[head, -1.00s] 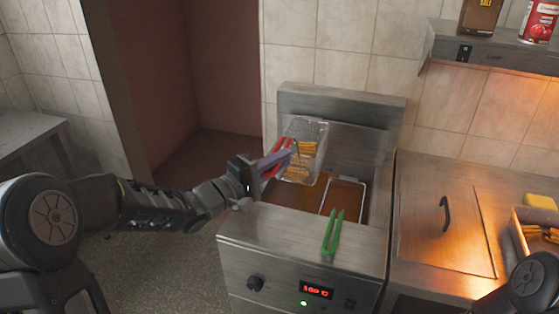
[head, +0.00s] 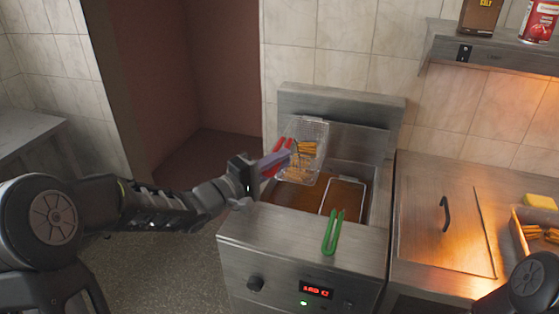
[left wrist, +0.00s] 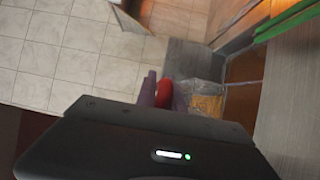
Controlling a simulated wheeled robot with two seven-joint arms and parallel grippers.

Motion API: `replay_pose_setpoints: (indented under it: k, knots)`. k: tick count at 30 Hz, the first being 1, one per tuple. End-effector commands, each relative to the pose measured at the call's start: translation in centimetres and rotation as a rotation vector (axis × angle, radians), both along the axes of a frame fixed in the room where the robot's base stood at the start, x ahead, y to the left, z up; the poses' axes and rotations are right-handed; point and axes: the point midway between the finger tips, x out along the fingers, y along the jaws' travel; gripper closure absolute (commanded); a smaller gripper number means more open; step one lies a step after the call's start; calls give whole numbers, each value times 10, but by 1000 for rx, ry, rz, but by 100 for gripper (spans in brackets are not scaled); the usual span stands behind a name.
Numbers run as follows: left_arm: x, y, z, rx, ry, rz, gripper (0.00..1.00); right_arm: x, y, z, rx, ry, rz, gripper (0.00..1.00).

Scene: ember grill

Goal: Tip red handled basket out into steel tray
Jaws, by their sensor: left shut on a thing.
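The red handled basket (head: 318,133) is wire mesh with golden fries (head: 303,150) in it. It hangs tilted above the left part of the fryer's oil. My left gripper (head: 281,160) is shut on its red handle; in the left wrist view the red handle (left wrist: 163,93) shows between the purple fingers, with the basket (left wrist: 205,88) beyond. The steel tray (head: 515,228) stands at the far right edge, partly cut off, with some fries in it. Only a dark part of my right arm shows at the lower right; its gripper is out of view.
A second basket with a green handle (head: 333,235) sits in the right part of the fryer (head: 300,235). A steel lid with a dark handle (head: 445,215) covers the counter between fryer and tray. A shelf (head: 490,50) hangs above.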

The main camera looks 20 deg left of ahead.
Motion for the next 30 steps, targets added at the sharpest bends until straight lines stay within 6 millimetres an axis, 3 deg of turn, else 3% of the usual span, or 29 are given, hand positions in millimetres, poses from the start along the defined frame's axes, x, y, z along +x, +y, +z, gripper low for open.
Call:
replay_pose_setpoints:
  k: [17, 30]
  knots:
    - [0, 0, 5, 0, -5, -1, 100, 0, 0, 3, 0, 0, 0, 62]
    - [0, 0, 42, 0, -6, -1, 100, 0, 0, 38, 0, 0, 0, 62]
